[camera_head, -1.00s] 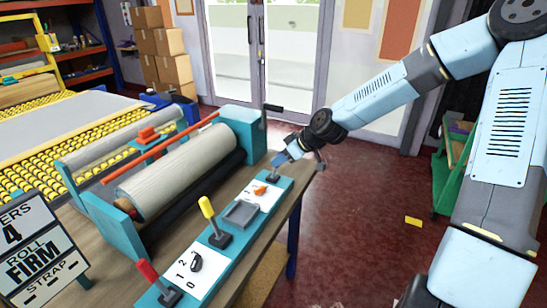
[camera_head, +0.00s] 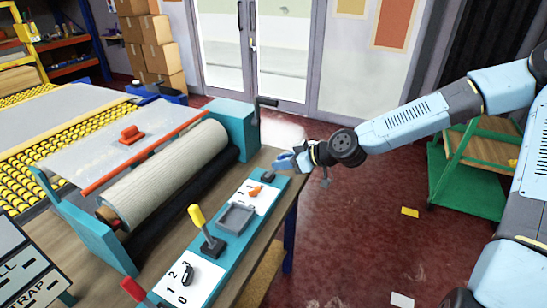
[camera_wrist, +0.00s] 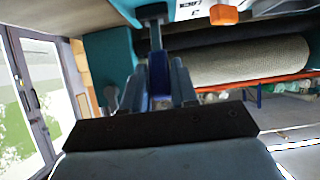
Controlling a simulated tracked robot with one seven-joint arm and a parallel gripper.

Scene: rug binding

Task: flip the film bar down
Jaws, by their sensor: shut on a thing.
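A long red bar (camera_head: 140,160) runs along the teal machine beside the thick beige roll (camera_head: 165,175). A pale sheet (camera_head: 85,145) with a small red grip (camera_head: 131,134) lies behind it; I cannot tell which part is the film bar. My gripper (camera_head: 285,163) is at the far end of the teal control panel (camera_head: 228,240). It is shut on a blue-handled lever, whose blue handle (camera_wrist: 158,75) shows between the fingers in the wrist view. The lever's grey base (camera_head: 268,176) is next to an orange pointer (camera_head: 255,190).
A yellow lever (camera_head: 197,216) and a red lever (camera_head: 132,289) stand nearer on the panel, with a dark selector knob (camera_head: 187,275) and a grey tray (camera_head: 236,217). A crank (camera_head: 264,103) sticks out at the machine's far end. Open red floor lies right of the bench.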

